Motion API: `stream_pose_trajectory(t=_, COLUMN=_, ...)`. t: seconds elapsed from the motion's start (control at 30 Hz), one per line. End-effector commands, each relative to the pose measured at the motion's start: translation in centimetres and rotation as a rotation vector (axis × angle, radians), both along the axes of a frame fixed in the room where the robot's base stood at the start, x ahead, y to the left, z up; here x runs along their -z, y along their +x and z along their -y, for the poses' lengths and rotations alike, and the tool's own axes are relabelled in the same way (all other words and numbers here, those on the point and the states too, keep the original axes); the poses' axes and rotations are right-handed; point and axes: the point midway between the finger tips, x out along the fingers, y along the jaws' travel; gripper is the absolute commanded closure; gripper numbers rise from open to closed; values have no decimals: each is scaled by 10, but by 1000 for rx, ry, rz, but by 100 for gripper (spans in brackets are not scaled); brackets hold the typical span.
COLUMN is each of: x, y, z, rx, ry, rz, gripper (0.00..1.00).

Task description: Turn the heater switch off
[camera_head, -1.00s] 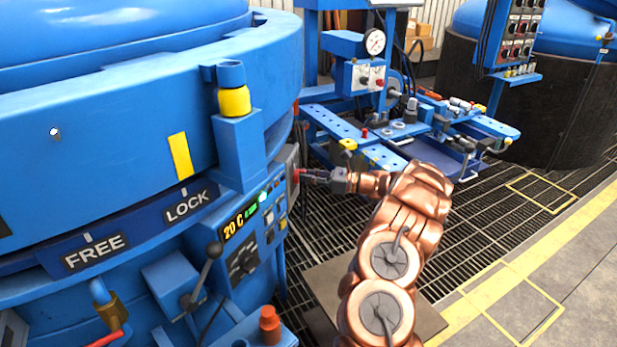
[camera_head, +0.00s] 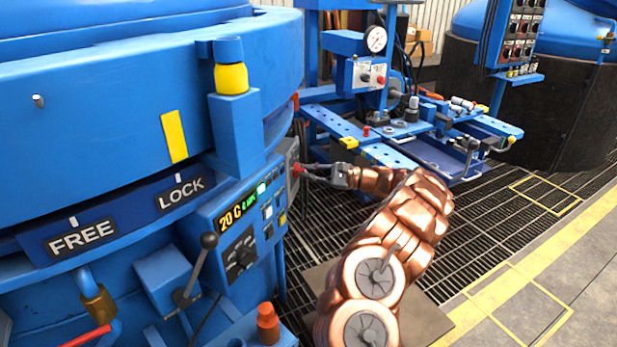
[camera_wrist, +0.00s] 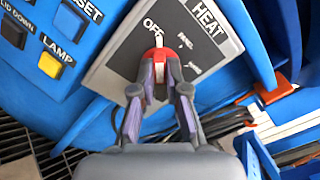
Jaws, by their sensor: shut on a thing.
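The heater switch (camera_wrist: 160,50) is a red handle on a grey plate (camera_wrist: 125,72) marked HEAT, with OFF printed beside it. A pale pointer on it lies near the word OFF. In the head view the switch is a small red spot (camera_head: 297,168) on the right side of the furnace panel. My gripper (camera_wrist: 159,68) is shut on the red handle, one finger on each side. It also shows in the head view (camera_head: 305,170), reaching the plate from the right. The fingers hide the lower part of the switch and some small lettering.
A blue bench with a gauge (camera_head: 375,40) stands behind my arm. In the wrist view, RESET and LAMP buttons (camera_wrist: 50,65) lie left of the plate.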

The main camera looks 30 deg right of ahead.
Motion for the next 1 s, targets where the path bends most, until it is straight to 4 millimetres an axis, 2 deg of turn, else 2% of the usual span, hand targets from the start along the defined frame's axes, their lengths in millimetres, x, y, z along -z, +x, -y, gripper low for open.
stream_pose_trajectory(t=0.73, x=0, y=-1, z=0, rx=1, ry=-66, rz=61, gripper=100)
stream_pose_trajectory(t=0.77, x=0, y=-1, z=0, rx=1, ry=-66, rz=61, gripper=85)
stream_pose_trajectory(t=1.0, x=0, y=0, z=0, rx=0, ry=-66, rz=60, gripper=61)
